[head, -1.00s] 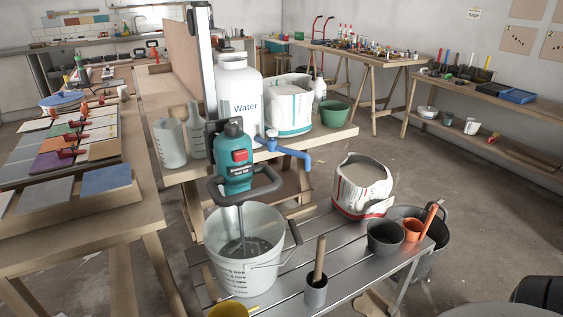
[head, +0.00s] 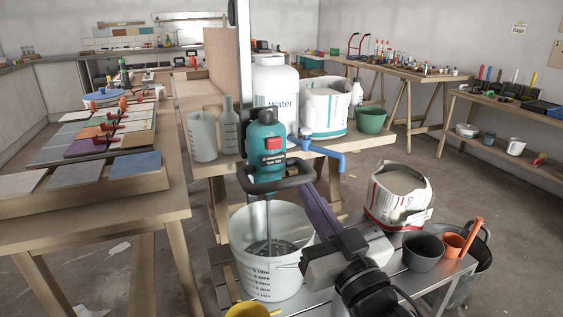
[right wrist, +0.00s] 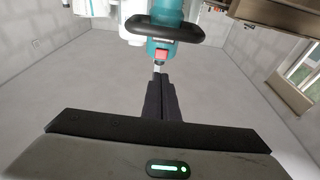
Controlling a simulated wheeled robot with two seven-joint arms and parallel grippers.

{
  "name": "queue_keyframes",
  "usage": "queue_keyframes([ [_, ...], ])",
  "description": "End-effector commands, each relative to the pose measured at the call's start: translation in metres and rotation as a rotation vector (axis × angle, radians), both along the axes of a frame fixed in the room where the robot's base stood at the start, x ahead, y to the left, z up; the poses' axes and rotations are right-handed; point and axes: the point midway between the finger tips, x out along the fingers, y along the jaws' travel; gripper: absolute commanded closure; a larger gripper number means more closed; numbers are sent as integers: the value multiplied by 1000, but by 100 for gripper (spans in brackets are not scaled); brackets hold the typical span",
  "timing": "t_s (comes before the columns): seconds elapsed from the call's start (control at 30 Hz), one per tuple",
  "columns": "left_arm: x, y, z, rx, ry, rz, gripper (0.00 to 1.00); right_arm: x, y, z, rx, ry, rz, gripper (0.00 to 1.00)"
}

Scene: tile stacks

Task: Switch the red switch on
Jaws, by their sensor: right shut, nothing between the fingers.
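The red switch (head: 274,143) is on the front of a teal mixer (head: 265,165) with a black loop handle. The mixer stands upright, its shaft going down into a translucent white bucket (head: 250,262). My right gripper (head: 312,200) is in front of the mixer, below and to the right of the switch, apart from it. In the right wrist view the two dark fingers (right wrist: 162,85) are together with nothing between them. There the red switch (right wrist: 162,55) shows just beyond the fingertips, under the handle. My left gripper is not in view.
A large water container (head: 275,82) with a blue tap (head: 325,152) stands behind the mixer. An open bag (head: 385,213), a dark pot (head: 424,256) and an orange cup (head: 455,244) are at the right of the metal bench. A tile table (head: 110,218) stands at the left.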

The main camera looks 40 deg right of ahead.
Motion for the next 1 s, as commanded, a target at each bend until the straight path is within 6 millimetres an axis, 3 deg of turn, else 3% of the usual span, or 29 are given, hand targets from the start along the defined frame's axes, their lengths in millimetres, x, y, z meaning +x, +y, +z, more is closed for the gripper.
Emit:
queue_keyframes([
  [0.27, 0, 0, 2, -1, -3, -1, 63, 1, 0, 0, 0, 3, 2, 100],
  [0.47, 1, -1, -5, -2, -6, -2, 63, 13, -2, 1, -1, 0, 4, 100],
  [0.57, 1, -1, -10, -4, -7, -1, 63, 25, -5, 4, -4, -1, 3, 100],
  [1.0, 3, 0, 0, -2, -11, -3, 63, 107, -25, 25, -1, 3, 3, 100],
])
